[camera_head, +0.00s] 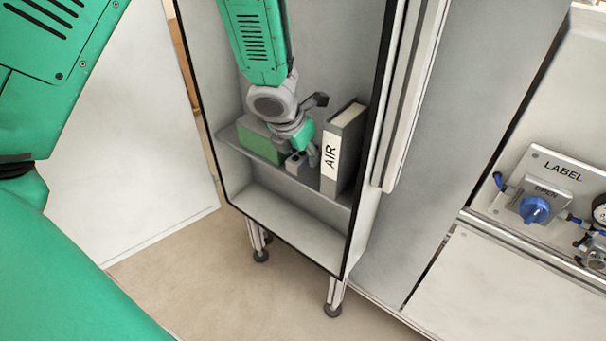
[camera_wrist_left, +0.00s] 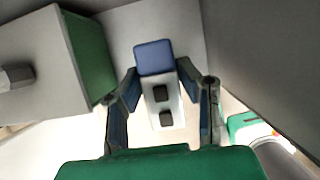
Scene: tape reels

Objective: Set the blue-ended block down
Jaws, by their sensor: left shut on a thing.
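The blue-ended block (camera_wrist_left: 160,95) shows in the left wrist view between my left fingers. It has a pale face with two dark squares and a blue end at the top of the picture. My left gripper (camera_wrist_left: 158,78) is shut on it. In the head view my left gripper (camera_head: 305,155) is low inside the cabinet, just over the shelf (camera_head: 314,184). The block (camera_head: 295,164) shows there as a small grey shape; its blue end is hidden. I cannot tell whether it touches the shelf. My right gripper is not in view.
A green box (camera_head: 258,144) stands left of the gripper, also in the left wrist view (camera_wrist_left: 88,50). A grey binder marked AIR (camera_head: 331,160) stands close on the right. The cabinet's dark front rim (camera_head: 290,252) frames the opening. A panel with a blue knob (camera_head: 534,210) is far right.

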